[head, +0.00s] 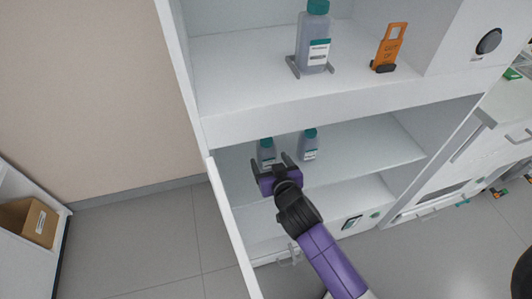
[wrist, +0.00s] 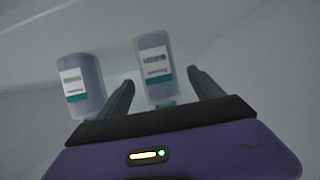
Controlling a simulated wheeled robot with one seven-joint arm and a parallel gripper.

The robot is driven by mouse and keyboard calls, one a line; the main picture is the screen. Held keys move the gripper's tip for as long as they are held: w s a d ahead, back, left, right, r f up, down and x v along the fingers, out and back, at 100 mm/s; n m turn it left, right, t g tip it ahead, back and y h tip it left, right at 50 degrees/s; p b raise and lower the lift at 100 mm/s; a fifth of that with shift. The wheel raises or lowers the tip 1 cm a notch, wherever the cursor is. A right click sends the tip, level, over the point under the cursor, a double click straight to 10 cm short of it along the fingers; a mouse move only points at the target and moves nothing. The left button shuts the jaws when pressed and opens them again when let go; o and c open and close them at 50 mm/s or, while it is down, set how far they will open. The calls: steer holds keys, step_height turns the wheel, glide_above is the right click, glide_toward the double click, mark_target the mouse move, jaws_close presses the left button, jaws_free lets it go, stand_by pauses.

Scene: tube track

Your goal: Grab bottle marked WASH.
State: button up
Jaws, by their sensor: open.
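Two grey bottles with teal caps and white labels stand on the middle shelf: a left bottle (head: 266,152) and a right bottle (head: 309,147). My gripper (head: 270,160) is open in front of the left bottle. In the wrist view, this bottle (wrist: 155,65) shows between the spread fingers of my gripper (wrist: 160,78), with visible gaps on both sides. The other bottle (wrist: 84,82) is outside the fingers, on the left. A larger bottle (head: 313,45) of the same kind stands on the upper shelf. The label words are too small to read, so I cannot tell which is WASH.
An orange tag (head: 389,45) stands in a dark holder on the upper shelf. The upper shelf (head: 240,75) lies above my gripper. An open cabinet door (head: 232,225) stands to its left. A cardboard box (head: 30,221) sits at far left.

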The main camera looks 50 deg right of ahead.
steer(key=x, duration=0.2)
steer(key=shift+w+d, duration=0.2)
steer(key=shift+d, duration=0.1)
steer(key=shift+f+x, duration=0.2)
steer(key=shift+x, duration=2.45)
jaws_close()
